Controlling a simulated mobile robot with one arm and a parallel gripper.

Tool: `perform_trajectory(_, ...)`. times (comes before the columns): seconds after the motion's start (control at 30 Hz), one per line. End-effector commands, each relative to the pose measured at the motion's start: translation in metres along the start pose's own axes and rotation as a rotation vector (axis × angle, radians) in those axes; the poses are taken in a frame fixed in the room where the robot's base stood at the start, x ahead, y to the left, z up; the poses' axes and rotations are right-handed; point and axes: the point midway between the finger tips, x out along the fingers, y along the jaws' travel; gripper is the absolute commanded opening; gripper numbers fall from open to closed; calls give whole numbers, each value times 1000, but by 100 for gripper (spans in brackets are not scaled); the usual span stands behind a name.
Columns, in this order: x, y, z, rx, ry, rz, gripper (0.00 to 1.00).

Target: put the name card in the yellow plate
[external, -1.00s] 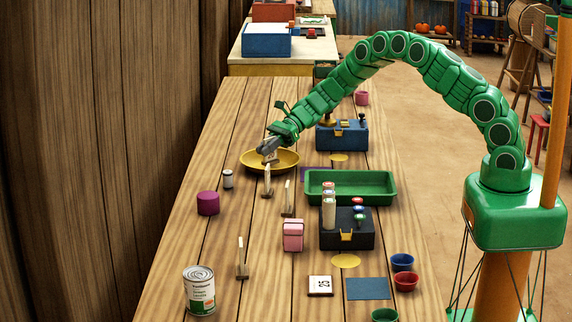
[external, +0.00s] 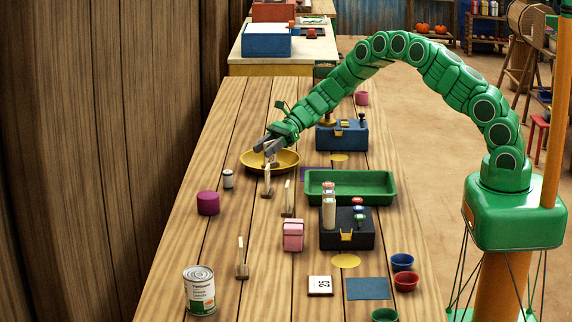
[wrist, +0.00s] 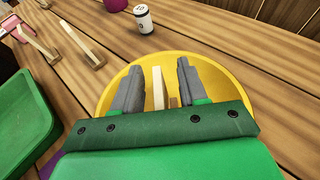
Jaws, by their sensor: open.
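The yellow plate (external: 290,163) lies on the wooden table under my gripper (external: 266,148). In the wrist view its yellow rim (wrist: 222,72) surrounds my fingers. A pale name card (wrist: 158,88) with a small wooden foot stands in the plate between my fingers (wrist: 160,68). The fingers are apart, with a visible gap on each side of the card. Its lower part is hidden by my gripper's body. In the external view my fingers mostly hide this card.
Similar cards on wooden feet stand on the table near the plate (external: 267,180) (external: 288,197) and farther forward (external: 242,258). A white-and-black shaker (external: 228,179) and a purple cylinder (external: 208,203) stand to the left. A green tray (external: 350,197) lies to the right.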

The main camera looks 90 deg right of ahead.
Motion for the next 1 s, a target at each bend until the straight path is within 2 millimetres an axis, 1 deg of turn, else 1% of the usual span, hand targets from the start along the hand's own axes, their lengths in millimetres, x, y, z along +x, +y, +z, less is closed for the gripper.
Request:
perform_trajectory(0.07, -1, 0, 2, 0, 0, 0, 42)
perform_trajectory(0.17, -4, 0, 9, -1, -1, -1, 42)
perform_trajectory(0.63, -24, 0, 58, -2, -1, -1, 42)
perform_trajectory(0.8, -27, 0, 64, -1, 0, 0, 42)
perform_trajectory(1.0, -27, 0, 64, 0, 0, 0, 42)
